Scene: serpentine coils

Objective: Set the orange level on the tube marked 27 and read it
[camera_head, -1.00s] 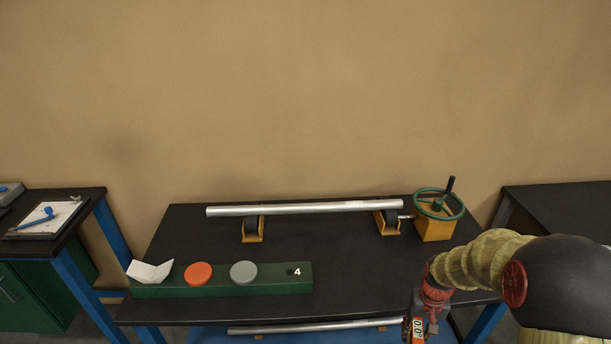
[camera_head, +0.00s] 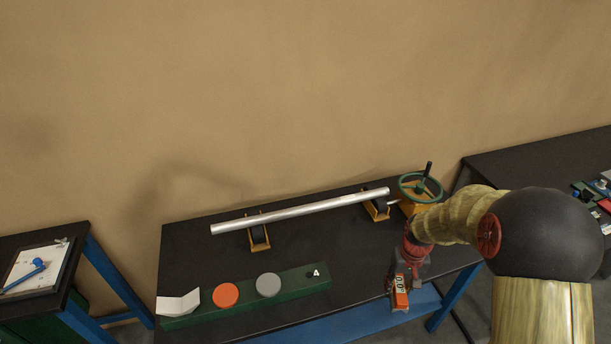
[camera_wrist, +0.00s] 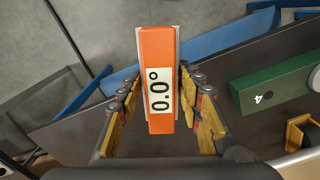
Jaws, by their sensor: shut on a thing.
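My gripper (camera_head: 404,284) is shut on the orange level (camera_head: 400,298) and holds it near the table's front right edge. In the wrist view the level (camera_wrist: 157,50) stands between my two fingers (camera_wrist: 160,105), its display reading 0.0°. A silver tube (camera_head: 300,211) lies across two yellow supports on the black table, behind and to the left of the gripper, apart from the level. No mark 27 is legible on the tube. The green block (camera_head: 295,282) on the table bears a white 4.
A green handwheel (camera_head: 420,187) stands at the tube's right end. Side tables stand left (camera_head: 72,236) and right (camera_head: 540,150). The black tabletop (camera_head: 345,250) between tube and block is clear.

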